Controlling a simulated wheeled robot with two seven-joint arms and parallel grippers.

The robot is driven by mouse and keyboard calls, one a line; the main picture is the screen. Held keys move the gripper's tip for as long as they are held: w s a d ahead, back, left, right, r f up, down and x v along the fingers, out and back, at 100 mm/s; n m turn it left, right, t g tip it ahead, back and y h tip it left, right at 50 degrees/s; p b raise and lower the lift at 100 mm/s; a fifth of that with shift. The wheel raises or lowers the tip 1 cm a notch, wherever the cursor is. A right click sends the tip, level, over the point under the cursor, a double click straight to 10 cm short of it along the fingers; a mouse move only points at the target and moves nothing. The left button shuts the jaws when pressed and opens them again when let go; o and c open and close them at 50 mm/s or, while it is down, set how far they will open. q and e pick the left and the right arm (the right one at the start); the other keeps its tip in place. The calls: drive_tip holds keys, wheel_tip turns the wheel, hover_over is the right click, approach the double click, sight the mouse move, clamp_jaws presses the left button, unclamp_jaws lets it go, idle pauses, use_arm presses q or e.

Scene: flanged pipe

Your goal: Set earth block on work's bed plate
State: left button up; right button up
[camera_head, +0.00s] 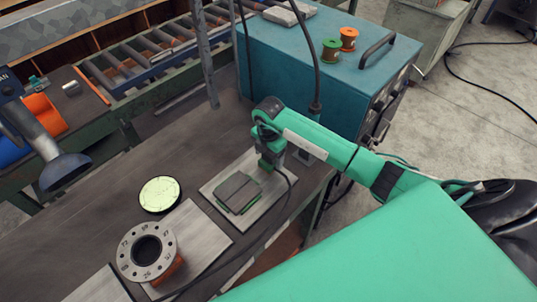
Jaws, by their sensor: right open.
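A dark, flat block with a green lower edge (238,193) lies on a bare grey plate (272,205) on the bench; I cannot tell for sure that it is the earth block. My right gripper (268,166) points down just beyond this block, over the plate's far side. Its jaws are open; their tips are small and partly hidden. A dark cable curves from beside the gripper toward the front. The flanged pipe (147,250) stands upright on a second grey plate (205,233) at the front left. My left gripper is out of view.
A round pale-green disc (160,194) lies on the bench between the pipe and a blue-grey hood (65,171). A teal cabinet (300,65) with two spools stands behind. A roller conveyor (155,55) runs at the back left. The bench's middle left is clear.

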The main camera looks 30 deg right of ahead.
wheel_tip(320, 180, up, 23)
drive_tip(key=p, duration=0.2)
drive_tip(key=shift+p, duration=0.4)
idle(0.7)
idle(0.3)
